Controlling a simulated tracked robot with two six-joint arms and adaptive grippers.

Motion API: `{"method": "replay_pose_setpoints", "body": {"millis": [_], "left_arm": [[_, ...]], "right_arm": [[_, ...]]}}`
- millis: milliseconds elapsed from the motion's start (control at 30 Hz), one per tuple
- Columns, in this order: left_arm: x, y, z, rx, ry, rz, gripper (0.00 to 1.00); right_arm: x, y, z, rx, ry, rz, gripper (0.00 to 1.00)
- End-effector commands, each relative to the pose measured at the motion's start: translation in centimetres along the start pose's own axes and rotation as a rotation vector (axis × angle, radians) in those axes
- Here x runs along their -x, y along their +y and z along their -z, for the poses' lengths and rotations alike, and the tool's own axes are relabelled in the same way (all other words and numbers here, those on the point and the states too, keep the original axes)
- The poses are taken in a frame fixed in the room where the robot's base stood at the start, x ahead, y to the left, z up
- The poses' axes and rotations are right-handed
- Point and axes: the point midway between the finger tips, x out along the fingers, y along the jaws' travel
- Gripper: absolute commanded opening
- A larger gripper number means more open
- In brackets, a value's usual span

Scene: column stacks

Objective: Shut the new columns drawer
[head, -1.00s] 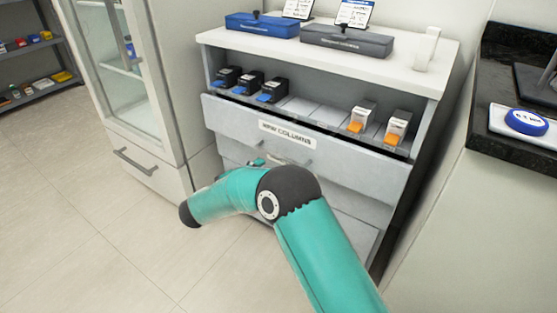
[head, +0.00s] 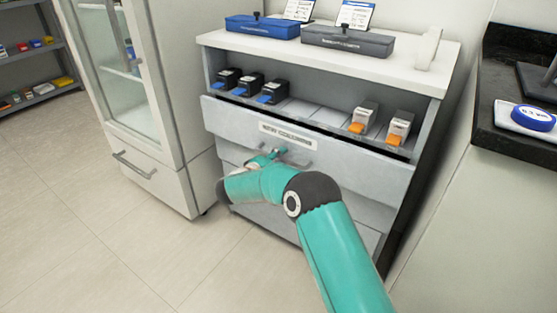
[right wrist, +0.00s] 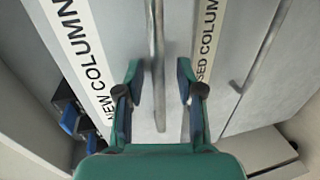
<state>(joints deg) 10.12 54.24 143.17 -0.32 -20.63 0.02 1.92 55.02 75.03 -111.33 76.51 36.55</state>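The new columns drawer (head: 350,170) is the top drawer of the grey cabinet, with a dark gap behind its upper edge, so it seems slightly out. Its label (head: 287,136) is partly readable, and the label also shows in the right wrist view (right wrist: 80,60). Its bar handle (right wrist: 157,60) runs between the fingers of my right gripper (right wrist: 157,95). The gripper is open, with a finger on each side of the bar's line; contact cannot be told. In the head view my right gripper (head: 270,158) is at the handle (head: 298,160), small and partly hidden by my arm.
A used columns drawer (right wrist: 235,60) with its own handle lies beside it in the wrist view. Column boxes (head: 268,90) stand on the shelf above. A glass-door cabinet (head: 130,90) stands left, a dark counter (head: 510,125) right. Floor (head: 110,240) in front is clear.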

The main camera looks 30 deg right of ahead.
Motion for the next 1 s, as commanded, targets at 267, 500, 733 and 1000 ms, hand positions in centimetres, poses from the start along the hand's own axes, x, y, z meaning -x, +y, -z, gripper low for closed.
{"method": "replay_pose_setpoints", "body": {"millis": [267, 500, 733, 1000], "left_arm": [[0.0, 0.0, 0.0, 0.000, 0.000, 0.000, 0.00], [0.0, 0.0, 0.0, 0.000, 0.000, 0.000, 0.00], [-0.7, -0.3, 0.0, 0.000, 0.000, 0.000, 0.00], [-1.6, -0.6, 0.0, 0.000, 0.000, 0.000, 0.00]], "right_arm": [[0.0, 0.0, 0.0, 0.000, -0.001, 0.001, 0.00], [0.0, -0.1, -0.1, 0.001, -0.001, 0.002, 0.00], [-1.3, -0.1, -0.3, -0.001, -0.004, 0.003, 0.00], [-3.9, 0.5, -0.7, 0.001, 0.001, 0.004, 0.00]]}}
